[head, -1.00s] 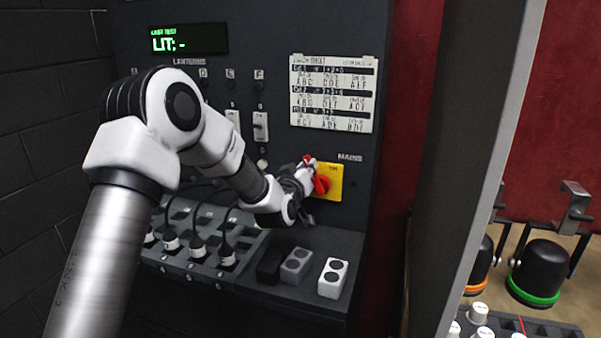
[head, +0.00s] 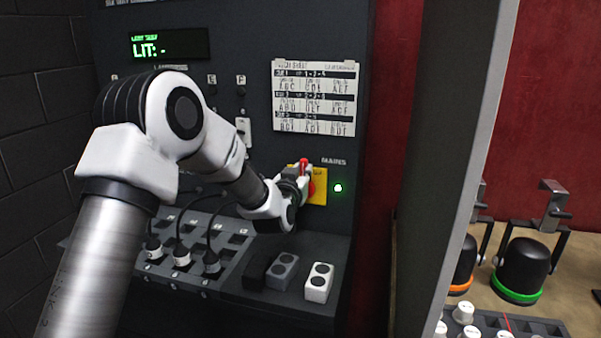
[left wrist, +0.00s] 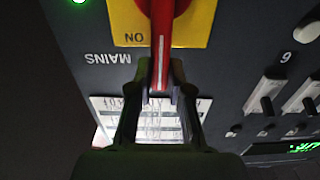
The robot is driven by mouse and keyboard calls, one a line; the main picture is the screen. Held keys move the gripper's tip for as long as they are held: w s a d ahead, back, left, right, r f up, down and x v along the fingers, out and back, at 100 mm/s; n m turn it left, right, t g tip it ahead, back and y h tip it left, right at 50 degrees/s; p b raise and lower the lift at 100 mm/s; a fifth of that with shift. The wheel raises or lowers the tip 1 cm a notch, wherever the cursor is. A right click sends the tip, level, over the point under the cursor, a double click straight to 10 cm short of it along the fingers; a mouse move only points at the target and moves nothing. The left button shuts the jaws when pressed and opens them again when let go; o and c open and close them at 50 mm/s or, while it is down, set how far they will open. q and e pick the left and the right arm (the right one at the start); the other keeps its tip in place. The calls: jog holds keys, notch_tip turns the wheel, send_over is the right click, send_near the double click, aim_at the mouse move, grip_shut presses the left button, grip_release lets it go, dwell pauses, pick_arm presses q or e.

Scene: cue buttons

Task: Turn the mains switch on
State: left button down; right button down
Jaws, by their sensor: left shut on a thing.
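The mains switch is a red rotary handle (left wrist: 161,50) on a yellow plate (head: 319,187) at the right of the dark panel. In the head view its red handle (head: 304,164) points up, and a green lamp (head: 338,188) beside the plate is lit. My left gripper (left wrist: 160,92) is shut on the red handle, one finger each side. In the left wrist view the handle points to the "ON" mark (left wrist: 134,38). In the head view the gripper (head: 302,178) covers part of the plate. My right gripper is not in view.
A patch sheet (head: 314,98) and a display reading "LIT: -" (head: 168,44) are on the panel. Below are a ledge with plugs and cables (head: 182,256) and a white two-button box (head: 319,283). A grey post (head: 440,200) stands right, with black lamps (head: 522,268) beyond.

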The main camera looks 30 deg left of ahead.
pick_arm(q)
jog(key=shift+r, duration=0.35)
jog(key=c, duration=1.1)
grip_release()
jog(key=shift+w, duration=0.1)
jog(key=shift+w+f, duration=0.1)
jog(key=shift+f, duration=0.15)
jog(key=v, duration=1.2)
jog(key=shift+f, duration=0.15)
